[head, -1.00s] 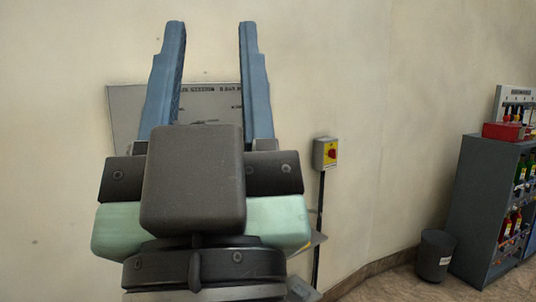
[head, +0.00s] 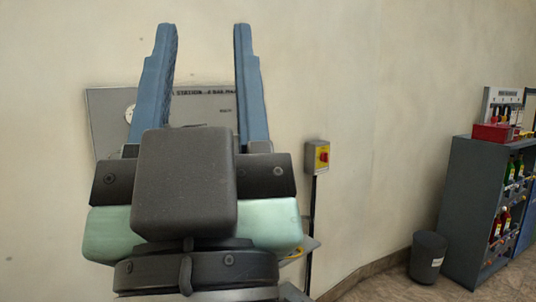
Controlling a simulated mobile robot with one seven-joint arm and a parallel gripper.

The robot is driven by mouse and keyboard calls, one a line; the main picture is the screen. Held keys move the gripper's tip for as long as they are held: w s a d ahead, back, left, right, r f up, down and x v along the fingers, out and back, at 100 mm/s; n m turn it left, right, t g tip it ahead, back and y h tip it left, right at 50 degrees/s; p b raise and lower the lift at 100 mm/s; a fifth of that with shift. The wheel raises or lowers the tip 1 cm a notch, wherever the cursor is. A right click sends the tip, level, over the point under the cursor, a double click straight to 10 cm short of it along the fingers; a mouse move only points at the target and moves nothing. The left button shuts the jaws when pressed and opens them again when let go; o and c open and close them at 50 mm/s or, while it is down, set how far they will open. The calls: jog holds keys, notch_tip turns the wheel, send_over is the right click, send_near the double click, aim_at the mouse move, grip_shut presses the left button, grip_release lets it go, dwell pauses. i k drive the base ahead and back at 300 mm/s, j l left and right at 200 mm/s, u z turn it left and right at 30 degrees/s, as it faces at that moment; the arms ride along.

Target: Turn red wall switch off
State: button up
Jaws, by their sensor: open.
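The red wall switch (head: 323,157) is a red knob on a yellow face, set in a small grey box on the cream wall. It is right of my gripper in the head view. A dark conduit runs down the wall from the box. My gripper (head: 201,40) is open and empty, its two blue fingers pointing up in the picture, clear of the switch. The knob's exact position is too small to tell.
A grey panel with printing (head: 105,110) is on the wall behind my gripper, partly hidden by it. A dark bin (head: 428,258) and a grey shelf unit (head: 467,205) with bottles stand at the right. A red box (head: 496,133) is on top. The wall right of the switch is bare.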

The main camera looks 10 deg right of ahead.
aim_at(324, 156)
jog(key=i+z, duration=0.4)
jog(key=i+j+z, duration=0.1)
jog(key=i+z, duration=0.3)
jog(key=i, duration=0.2)
jog(key=i+j+z, duration=0.25)
jog(key=i+z, duration=0.15)
jog(key=i+l+u, duration=0.15)
jog(key=i, duration=0.35)
jog(key=i+l+u, duration=0.15)
jog(key=i, duration=0.35)
jog(key=i+l+u, duration=0.2)
jog(key=i, duration=0.25)
jog(key=i+l+u, duration=0.15)
jog(key=i+l, duration=0.3)
